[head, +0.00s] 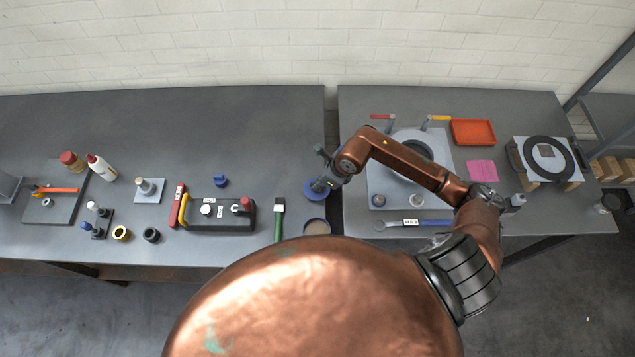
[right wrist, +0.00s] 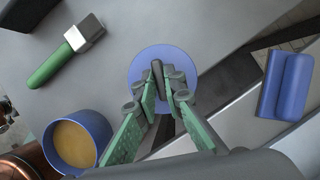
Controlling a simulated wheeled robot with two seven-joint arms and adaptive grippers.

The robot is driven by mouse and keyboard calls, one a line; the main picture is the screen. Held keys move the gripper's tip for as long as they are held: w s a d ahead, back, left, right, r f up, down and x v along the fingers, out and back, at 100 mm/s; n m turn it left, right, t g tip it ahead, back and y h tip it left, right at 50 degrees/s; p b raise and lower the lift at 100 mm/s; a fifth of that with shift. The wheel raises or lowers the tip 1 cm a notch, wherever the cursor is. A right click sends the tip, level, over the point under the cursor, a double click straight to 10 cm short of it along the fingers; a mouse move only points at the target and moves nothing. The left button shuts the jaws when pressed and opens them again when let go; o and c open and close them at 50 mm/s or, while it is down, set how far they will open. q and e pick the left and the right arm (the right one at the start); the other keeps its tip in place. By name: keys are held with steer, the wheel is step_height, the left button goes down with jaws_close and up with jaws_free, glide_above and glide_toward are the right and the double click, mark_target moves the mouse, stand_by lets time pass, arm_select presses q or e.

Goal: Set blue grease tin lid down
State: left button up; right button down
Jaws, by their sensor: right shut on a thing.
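The blue grease tin lid (head: 313,193) is a round blue disc near the right edge of the left table, left of the gap. My right gripper (head: 325,184) is above it. In the right wrist view the gripper (right wrist: 162,92) is shut on the dark upright grip in the middle of the lid (right wrist: 140,66). I cannot tell whether the lid's underside touches the table. The open blue tin (head: 317,227) with tan grease stands at the front, beside the lid; it also shows in the right wrist view (right wrist: 78,140). My left gripper is not in view.
A green-handled brush (head: 279,218) lies left of the tin. A black tool carrier (head: 222,215) stands further left. A blue block-like piece (right wrist: 287,85) shows in the right wrist view. The right table holds a pale plate (head: 383,178) and an orange tray (head: 473,132).

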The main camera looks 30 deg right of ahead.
steer(key=shift+f, duration=0.1)
stand_by(0.3)
steer(key=shift+f+b, duration=0.65)
steer(key=shift+f, duration=0.25)
steer(key=c, duration=1.9)
jaws_free()
steer(key=shift+c, duration=0.2)
steer(key=shift+r, duration=0.1)
steer(key=v, duration=1.1)
steer(key=shift+r, duration=0.35)
steer(key=shift+s+d, duration=0.1)
steer(key=shift+d, duration=0.05)
steer(key=shift+c, duration=0.7)
